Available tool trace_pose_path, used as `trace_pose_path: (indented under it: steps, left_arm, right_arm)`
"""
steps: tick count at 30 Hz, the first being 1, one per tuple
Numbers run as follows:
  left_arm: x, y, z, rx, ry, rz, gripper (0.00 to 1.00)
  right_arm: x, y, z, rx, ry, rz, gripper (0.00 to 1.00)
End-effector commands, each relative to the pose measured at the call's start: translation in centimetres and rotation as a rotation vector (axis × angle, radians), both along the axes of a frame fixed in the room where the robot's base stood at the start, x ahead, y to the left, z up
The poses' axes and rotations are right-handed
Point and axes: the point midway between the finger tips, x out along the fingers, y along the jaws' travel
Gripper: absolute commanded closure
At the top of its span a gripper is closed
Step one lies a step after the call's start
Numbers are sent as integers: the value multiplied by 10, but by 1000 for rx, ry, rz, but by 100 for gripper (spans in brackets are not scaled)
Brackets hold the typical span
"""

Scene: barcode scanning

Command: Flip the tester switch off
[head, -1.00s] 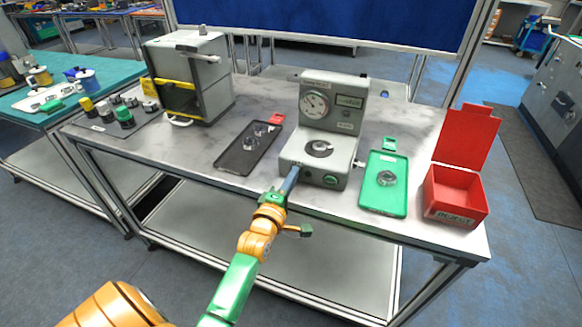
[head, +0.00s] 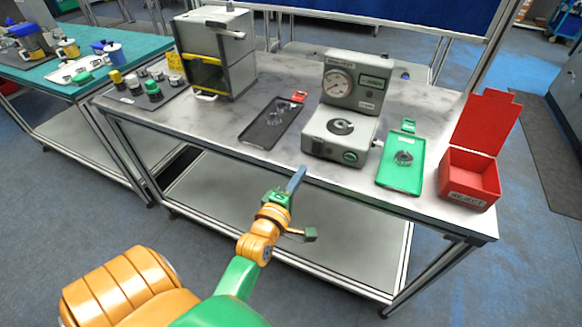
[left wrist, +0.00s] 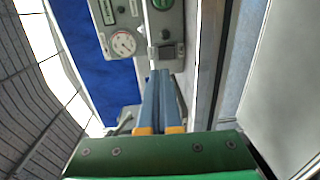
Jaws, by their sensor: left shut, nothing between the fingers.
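The tester (head: 345,108) is a grey machine with a round dial and a small display. It stands near the front edge of the grey table (head: 225,130). A green oval (head: 350,157) is on its front face. In the left wrist view, the tester (left wrist: 140,18) appears sideways beyond the fingertips, with its dial and a small dark fitting visible. I cannot tell the switch's position. My left gripper (head: 299,174) is shut and empty, in front of the table edge and apart from the tester. Its closed fingers (left wrist: 160,75) point towards the tester. My right gripper is out of view.
A dark tray (head: 262,133) lies left of the tester. A green tray (head: 400,180) and an open red box (head: 470,178) stand to its right. A grey cabinet with a yellow handle (head: 205,62) stands at the back left. Open floor lies before the table.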

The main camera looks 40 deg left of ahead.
Motion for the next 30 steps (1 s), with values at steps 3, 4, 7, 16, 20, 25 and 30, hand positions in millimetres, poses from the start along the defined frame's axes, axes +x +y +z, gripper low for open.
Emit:
trace_pose_path:
  steps: [3,4,7,16,20,25,30]
  left_arm:
    - [-21,-5,0,0,2,1,100]
    - [-25,-6,0,0,2,0,100]
    - [-35,-8,2,1,2,0,100]
    - [-40,-9,4,1,1,0,100]
    - [-40,-9,4,1,1,0,100]
    - [-39,-13,-8,19,34,-12,100]
    - [-52,-54,-133,278,392,-203,100]
  right_arm:
    - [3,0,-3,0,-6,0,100]
    - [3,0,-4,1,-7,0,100]
    - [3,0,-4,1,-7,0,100]
    - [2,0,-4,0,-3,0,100]
    - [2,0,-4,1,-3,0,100]
    - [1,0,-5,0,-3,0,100]
    - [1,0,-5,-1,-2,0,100]
